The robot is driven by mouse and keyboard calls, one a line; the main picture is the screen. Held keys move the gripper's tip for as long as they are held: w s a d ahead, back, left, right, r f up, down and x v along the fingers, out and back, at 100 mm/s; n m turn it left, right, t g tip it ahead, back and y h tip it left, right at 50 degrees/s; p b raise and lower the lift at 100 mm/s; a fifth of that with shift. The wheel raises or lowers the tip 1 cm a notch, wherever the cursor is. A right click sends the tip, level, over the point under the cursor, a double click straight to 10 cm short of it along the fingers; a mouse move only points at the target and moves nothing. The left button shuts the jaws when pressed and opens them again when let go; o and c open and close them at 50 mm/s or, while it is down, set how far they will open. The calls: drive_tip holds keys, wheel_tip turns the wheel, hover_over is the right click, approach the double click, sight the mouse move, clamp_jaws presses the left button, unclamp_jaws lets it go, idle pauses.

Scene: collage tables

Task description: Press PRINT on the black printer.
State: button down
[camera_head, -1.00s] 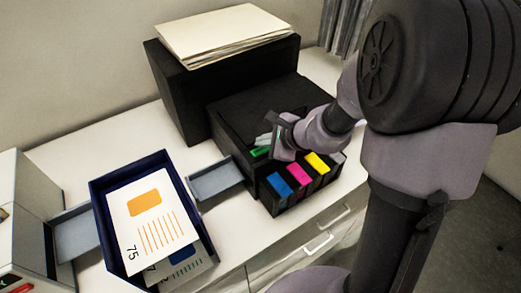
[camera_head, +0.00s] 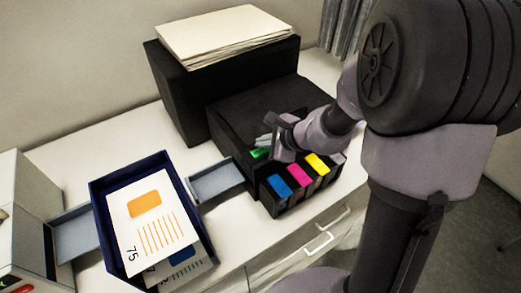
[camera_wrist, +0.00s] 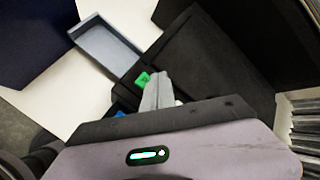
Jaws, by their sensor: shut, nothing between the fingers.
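The black printer (camera_head: 262,105) stands on the white cabinet, with a lower front section holding blue, magenta and yellow cartridges. A green button (camera_head: 258,153) shows on this section, left of my gripper (camera_head: 264,140). The green button also shows in the wrist view (camera_wrist: 142,79), just beside the tips of my shut grey fingers (camera_wrist: 158,85). The fingers are empty and point down at the printer near the button. I cannot tell whether they touch it. No lettering on the button is readable, and part of the printer front is hidden by my gripper.
A grey output tray (camera_head: 217,182) sticks out at the printer's left. A dark blue box (camera_head: 205,235) with printed cards (camera_head: 150,222) stands further left, near a white machine (camera_head: 20,215). A paper stack (camera_head: 222,32) lies on the printer's tall rear part.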

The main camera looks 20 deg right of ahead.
drive_tip(key=shift+f, duration=0.15)
idle(0.5)
drive_tip(key=shift+f+b, duration=0.3)
drive_tip(key=shift+b, duration=0.4)
